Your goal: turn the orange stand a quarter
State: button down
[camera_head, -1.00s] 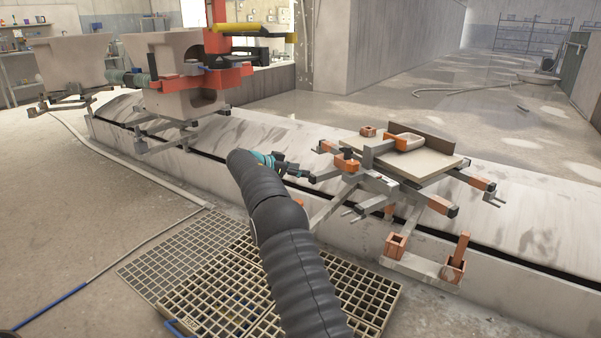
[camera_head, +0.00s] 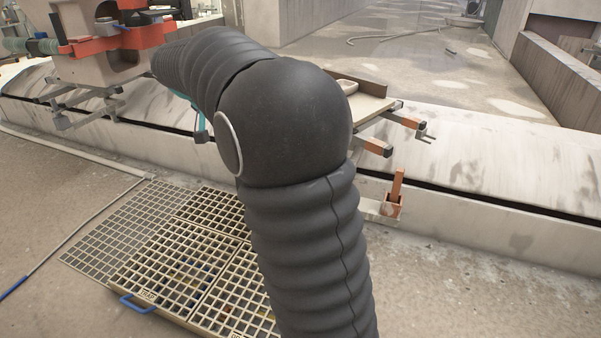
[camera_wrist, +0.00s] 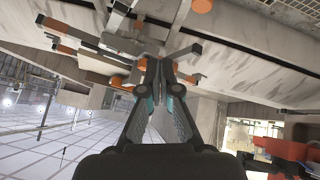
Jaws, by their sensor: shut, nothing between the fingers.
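The orange stand is mostly hidden behind my arm in the head view. Its orange-tipped arms (camera_head: 375,146) and part of its tan top plate (camera_head: 372,108) show to the right of the arm. In the wrist view, its grey bars with orange ends (camera_wrist: 68,50) spread across the upper left. My gripper (camera_wrist: 165,68) is shut and empty there, its dark fingertips in front of the stand's bars. I cannot tell whether they touch.
A long pale concrete track (camera_head: 480,160) with a dark slot runs under the stand. A red-orange stand (camera_head: 110,45) with a grey form is at upper left. Floor gratings (camera_head: 190,265) lie in front. An orange post (camera_head: 397,185) rises from a low box. Floor at lower right is clear.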

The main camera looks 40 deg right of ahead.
jog(key=s+a+n+y, duration=0.2)
jog(key=s+a+n, duration=0.15)
jog(key=s, duration=0.85)
jog(key=s+a+f+y, duration=0.2)
jog(key=s+f, duration=0.2)
jog(key=s, duration=0.5)
jog(key=s+a+f+y, duration=0.1)
jog(key=s+f+y, duration=0.2)
jog(key=s+f, duration=0.35)
jog(key=w+d+m+t+y+p, duration=0.1)
jog(key=w+d+m+t, duration=0.3)
jog(key=d+m, duration=0.95)
jog(key=w+d+m+t+y+p, duration=0.1)
jog(key=w+d+m, duration=0.5)
jog(key=d+m, duration=0.7)
jog(key=w+a+f+m+b, duration=0.1)
jog(key=w+a+f, duration=0.1)
jog(key=w, duration=0.3)
jog(key=w+a+f+m+b, duration=0.1)
jog(key=w+a+f+b, duration=0.1)
jog(key=w+f, duration=0.3)
jog(key=shift+w+a+m, duration=0.3)
jog(key=shift+w+a, duration=0.15)
jog(key=shift+a, duration=0.05)
